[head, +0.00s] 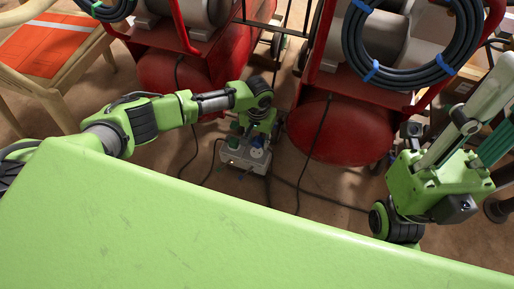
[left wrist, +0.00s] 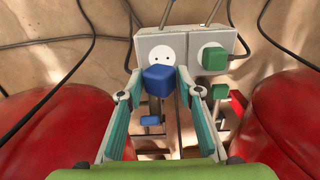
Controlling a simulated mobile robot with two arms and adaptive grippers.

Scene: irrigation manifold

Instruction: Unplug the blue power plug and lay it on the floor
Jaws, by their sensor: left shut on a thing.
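The blue plug (left wrist: 160,80) is between the fingertips of my left gripper (left wrist: 159,88), which is shut on it. A white round socket face (left wrist: 158,50) on a grey outlet box (left wrist: 151,38) is just behind the plug. Two dark holes show above the plug, so it looks out of the socket. In the head view my left gripper (head: 258,128) is over the grey outlet box (head: 245,159) on the floor, and the blue plug (head: 257,142) shows there. My right gripper (head: 490,118) is at the right, its fingers apart and empty.
A green plug (left wrist: 214,58) sits in the neighbouring socket. Red tanks (head: 338,128) stand close on both sides, with dark cables on the brown floor (head: 300,195).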

